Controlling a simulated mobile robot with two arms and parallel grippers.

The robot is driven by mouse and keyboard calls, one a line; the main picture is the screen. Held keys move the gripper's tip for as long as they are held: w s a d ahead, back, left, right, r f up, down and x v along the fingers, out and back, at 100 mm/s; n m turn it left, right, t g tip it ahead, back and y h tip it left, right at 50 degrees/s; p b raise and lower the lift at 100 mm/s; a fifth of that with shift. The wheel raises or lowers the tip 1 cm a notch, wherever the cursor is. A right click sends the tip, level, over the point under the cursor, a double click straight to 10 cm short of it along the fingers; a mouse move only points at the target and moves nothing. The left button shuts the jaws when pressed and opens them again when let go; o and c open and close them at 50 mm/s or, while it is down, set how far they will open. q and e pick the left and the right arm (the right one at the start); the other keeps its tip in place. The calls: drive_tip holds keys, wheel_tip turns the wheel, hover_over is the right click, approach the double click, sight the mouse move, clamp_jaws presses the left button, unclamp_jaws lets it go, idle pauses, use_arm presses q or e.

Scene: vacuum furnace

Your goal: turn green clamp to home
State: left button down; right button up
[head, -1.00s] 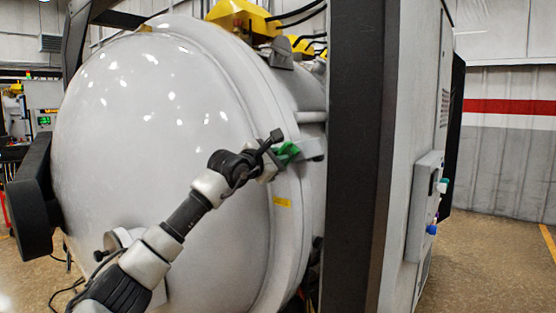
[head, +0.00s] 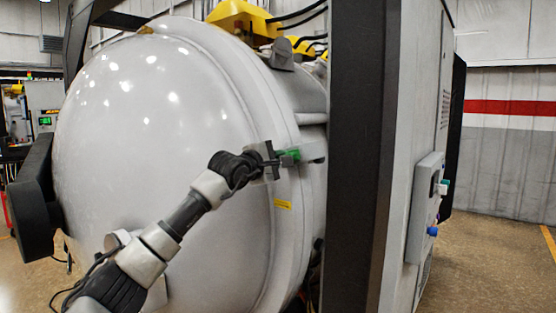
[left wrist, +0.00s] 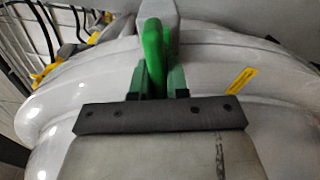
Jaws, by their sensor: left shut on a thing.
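The green clamp (head: 291,154) sits on the rim flange of the big white furnace door (head: 150,110), on the side toward the dark frame post. My left gripper (head: 279,157) reaches it from the left and is shut on it. In the left wrist view the green clamp (left wrist: 153,50) stands up between the two fingers (left wrist: 157,82), in front of a grey bracket (left wrist: 160,10). The fingers hide the clamp's lower part. My right gripper is in neither view.
A dark vertical post (head: 356,150) stands just right of the clamp. A control box (head: 425,205) with coloured knobs is mounted on the cabinet side. A yellow label (head: 283,205) is below the clamp. Open floor lies at the right.

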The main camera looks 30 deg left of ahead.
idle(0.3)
use_arm(q)
drive_tip(key=c, duration=1.1)
unclamp_jaws()
drive_tip(key=shift+s+f+b, duration=0.1)
drive_tip(key=shift+s+b, duration=0.3)
drive_tip(key=s+b, duration=0.1)
drive_tip(key=s, duration=0.2)
drive_tip(key=s+b, duration=0.2)
drive_tip(key=s, duration=0.1)
drive_tip(key=s+b, duration=0.1)
drive_tip(key=s, duration=0.3)
drive_tip(key=shift+a, duration=0.4)
